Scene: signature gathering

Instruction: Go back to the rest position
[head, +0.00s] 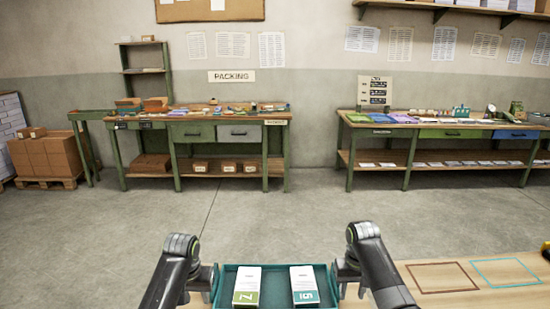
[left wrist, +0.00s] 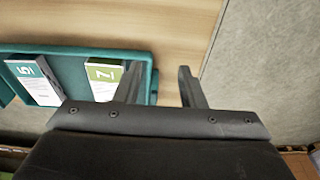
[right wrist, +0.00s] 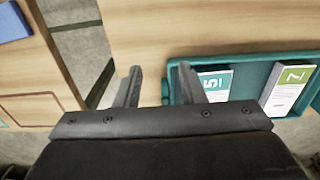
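A teal tray (head: 274,270) lies on the wooden table at the bottom centre of the head view. Inside it are two sets of white sheets, one with a green label (head: 246,285) and one with a teal label (head: 304,284). My left gripper (head: 206,284) is at the tray's left end; in the left wrist view its fingers (left wrist: 158,88) are apart, near the tray's end wall. My right gripper (head: 347,282) is at the tray's right end; in the right wrist view its fingers (right wrist: 157,86) are apart, with the tray's end beside them. Nothing is held between either pair.
Across open floor (head: 235,215) stand a packing bench (head: 200,133) and another bench (head: 440,133). Boxes (head: 47,155) sit on a pallet at left.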

